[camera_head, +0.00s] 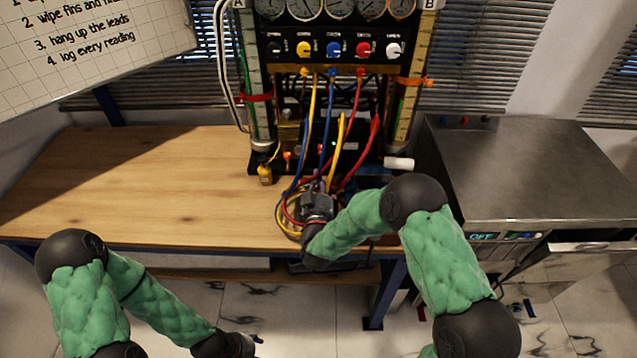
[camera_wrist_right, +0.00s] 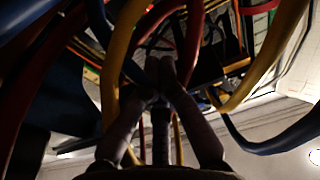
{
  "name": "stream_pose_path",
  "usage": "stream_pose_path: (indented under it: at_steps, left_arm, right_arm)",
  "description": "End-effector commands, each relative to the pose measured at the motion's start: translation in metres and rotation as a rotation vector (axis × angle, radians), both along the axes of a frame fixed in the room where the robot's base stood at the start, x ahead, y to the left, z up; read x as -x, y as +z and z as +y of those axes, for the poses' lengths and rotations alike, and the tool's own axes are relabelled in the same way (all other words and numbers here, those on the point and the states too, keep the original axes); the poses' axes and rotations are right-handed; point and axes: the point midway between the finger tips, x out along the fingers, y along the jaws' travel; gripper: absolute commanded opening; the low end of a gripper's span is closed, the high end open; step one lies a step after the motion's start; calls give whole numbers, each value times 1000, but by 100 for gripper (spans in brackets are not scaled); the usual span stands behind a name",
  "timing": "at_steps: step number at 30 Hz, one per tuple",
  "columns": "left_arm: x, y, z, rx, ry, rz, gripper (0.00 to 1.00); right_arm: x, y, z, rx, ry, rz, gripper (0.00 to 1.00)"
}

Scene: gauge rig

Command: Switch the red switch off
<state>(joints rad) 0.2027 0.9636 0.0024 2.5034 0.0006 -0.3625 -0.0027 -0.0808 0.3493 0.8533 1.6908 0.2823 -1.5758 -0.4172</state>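The gauge rig (camera_head: 337,25) stands at the back of the wooden bench, with a row of coloured knobs including a red knob (camera_head: 363,48). Below, a dark box (camera_head: 350,140) with small lights sits behind hanging leads. I cannot make out the red switch for certain; leads and my arm cover part of that area. My right gripper (camera_head: 320,184) is among the leads in front of the box. In the right wrist view its fingertips (camera_wrist_right: 162,72) meet, with no object visible between them. My left gripper (camera_head: 248,346) is low at the bottom, its fingers too small to read.
Yellow (camera_head: 314,100), blue (camera_head: 332,100) and red (camera_head: 358,100) leads hang before the rig and loop around my right gripper. A steel unit (camera_head: 540,180) stands at right. The bench's left part (camera_head: 130,190) is clear. A whiteboard (camera_head: 90,50) is upper left.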

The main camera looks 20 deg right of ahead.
Motion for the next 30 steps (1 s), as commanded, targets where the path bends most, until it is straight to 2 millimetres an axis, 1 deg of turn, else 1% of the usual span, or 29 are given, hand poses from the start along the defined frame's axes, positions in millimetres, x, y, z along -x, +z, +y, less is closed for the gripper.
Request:
stream_pose_path:
  at_steps: [1, 3, 10, 12, 15, 21, 30]
  left_arm:
    - [0, -4, 0, 0, 0, 0, 56]
    - [0, -7, 0, 0, 0, 0, 56]
    - [0, -17, 0, 0, 0, 0, 56]
    - [0, -23, 0, 0, 0, 0, 56]
    - [0, -27, 0, 0, 0, 0, 56]
    - [0, -30, 0, 0, 0, 0, 56]
    - [0, -30, 0, 0, 0, 0, 56]
  right_arm:
    - [-10, 0, -3, 0, -2, -2, 0]
    - [-22, 2, -7, -1, -2, -2, 0]
    - [-62, 8, -18, 0, -1, -1, 0]
    - [-69, -3, -20, 0, 0, 2, 0]
    - [-78, -9, -23, 0, -1, 1, 0]
    - [-88, -14, -26, 0, 0, 1, 0]
    - [-89, -14, -26, -1, 0, 0, 0]
